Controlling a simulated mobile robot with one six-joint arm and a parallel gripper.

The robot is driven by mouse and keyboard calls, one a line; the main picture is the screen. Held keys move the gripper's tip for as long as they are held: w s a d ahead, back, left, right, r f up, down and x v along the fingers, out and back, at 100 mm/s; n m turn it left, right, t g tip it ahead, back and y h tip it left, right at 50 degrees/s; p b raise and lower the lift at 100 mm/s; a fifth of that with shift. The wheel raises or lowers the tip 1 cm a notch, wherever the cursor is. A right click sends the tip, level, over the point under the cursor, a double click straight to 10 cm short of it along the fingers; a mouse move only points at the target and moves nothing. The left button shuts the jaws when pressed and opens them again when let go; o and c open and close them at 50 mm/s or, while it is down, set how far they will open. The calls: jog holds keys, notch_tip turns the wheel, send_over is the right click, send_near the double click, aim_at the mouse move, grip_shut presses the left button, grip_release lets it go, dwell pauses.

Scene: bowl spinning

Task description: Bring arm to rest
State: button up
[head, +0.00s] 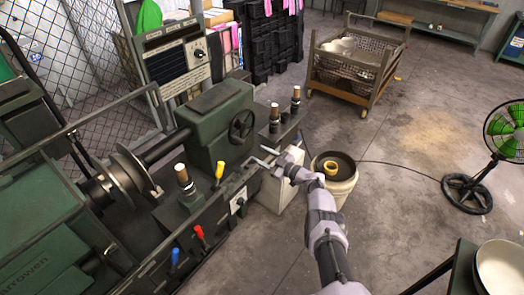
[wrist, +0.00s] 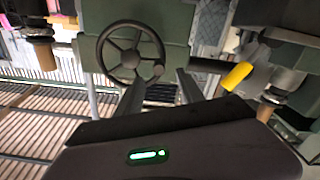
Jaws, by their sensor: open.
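My grey arm reaches up from the bottom of the head view, with my gripper (head: 259,155) beside the front of the green spinning lathe. The gripper is open, its two fingers apart with nothing between them. In the wrist view the gripper (wrist: 160,88) points toward a dark spoked handwheel (wrist: 133,50) on the lathe's green housing. The handwheel also shows in the head view (head: 241,125), left of and beyond the fingertips. A yellow-handled lever (head: 219,170) stands left of the gripper; it also shows in the wrist view (wrist: 237,77).
A pale bucket with a dark top (head: 334,180) stands close to the arm's right. Red (head: 198,232) and blue (head: 175,256) levers are on the lathe front. Floor at right is largely open.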

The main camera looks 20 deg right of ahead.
dwell(0.3)
jog(key=w+a+r+m+g+b, duration=0.1)
jog(key=a+r+m+g+b, duration=0.3)
jog(key=r, duration=0.6)
jog(key=a+r+g+b, duration=0.1)
jog(key=a+r+g, duration=0.2)
jog(key=a+r, duration=0.5)
jog(key=s+a+r+m+g+h+b, duration=0.1)
jog(key=s+a+r+m+h+b, duration=0.15)
jog(key=s+r, duration=0.85)
jog(key=s+a+r+m+g+h+b, duration=0.15)
jog(key=s+m+h+b, duration=0.3)
jog(key=s, duration=1.95)
jog(key=s+d+f+m, duration=0.1)
jog(key=s+f+m, duration=0.1)
jog(key=s, duration=0.5)
jog(key=s+d+f+m+h+b, duration=0.1)
jog(key=s+f+m, duration=0.1)
jog(key=s+f, duration=0.3)
jog(key=s, duration=0.3)
jog(key=shift+d+m+t+h, duration=0.3)
jog(key=shift+t, duration=0.05)
jog(key=shift+a, duration=0.1)
